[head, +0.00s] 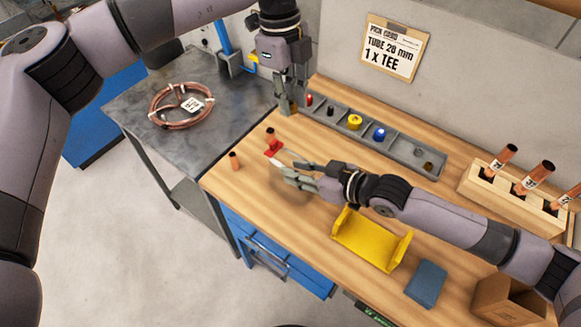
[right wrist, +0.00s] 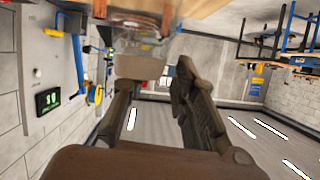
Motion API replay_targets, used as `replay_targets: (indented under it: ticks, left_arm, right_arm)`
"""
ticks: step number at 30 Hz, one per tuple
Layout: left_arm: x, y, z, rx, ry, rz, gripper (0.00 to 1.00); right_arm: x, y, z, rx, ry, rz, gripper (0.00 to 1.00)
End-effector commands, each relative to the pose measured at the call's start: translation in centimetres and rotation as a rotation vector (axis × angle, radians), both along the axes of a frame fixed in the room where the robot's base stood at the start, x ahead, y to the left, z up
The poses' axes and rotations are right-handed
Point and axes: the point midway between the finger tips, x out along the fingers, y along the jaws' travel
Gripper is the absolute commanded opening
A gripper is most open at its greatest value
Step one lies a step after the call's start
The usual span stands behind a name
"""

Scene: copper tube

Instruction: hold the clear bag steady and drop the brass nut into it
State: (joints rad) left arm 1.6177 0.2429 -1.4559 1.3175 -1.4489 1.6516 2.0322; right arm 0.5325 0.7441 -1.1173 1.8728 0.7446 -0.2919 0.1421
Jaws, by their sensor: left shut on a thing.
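My left gripper (head: 286,106) points down at the left end of the parts tray. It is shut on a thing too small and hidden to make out. My right gripper (head: 283,168) is lower and nearer, above the bench beside a small red object (head: 273,148). Its fingers stand apart in the right wrist view (right wrist: 153,88), with a pale block (right wrist: 140,67) at or just beyond their tips. A blurred, see-through shape, possibly the clear bag (right wrist: 140,42), lies beyond that block. I cannot pick out the brass nut for certain in either view.
The grey parts tray (head: 404,152) holds small coloured parts in its compartments. A yellow cradle (head: 368,244), a blue block (head: 427,283) and a wooden tube rack (head: 480,185) lie to the right. A copper coil (head: 168,118) rests on the grey table.

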Motion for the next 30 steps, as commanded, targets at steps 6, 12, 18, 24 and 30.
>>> replay_targets:
  ticks: [6,12,18,24,30]
  left_arm:
    - [0.0,0.0,0.0,0.0,0.0,0.0,0.0]
    - [0.0,0.0,0.0,0.0,0.0,0.0,0.0]
    - [0.0,0.0,0.0,0.0,0.0,0.0,0.0]
    - [0.0,0.0,0.0,0.0,0.0,0.0,0.0]
    - [0.0,0.0,0.0,0.0,0.0,0.0,0.0]
  right_arm:
    - [1.2,1.8,-0.9,0.001,0.0,0.0,0.26]
    - [1.5,2.1,-1.1,0.0,0.0,-0.001,0.26]
    - [1.5,2.1,-1.1,0.0,0.0,-0.001,0.24]
    - [1.5,2.1,-1.1,0.0,0.0,-0.001,0.1]
    - [1.4,2.1,-1.1,0.0,0.0,-0.001,0.0]
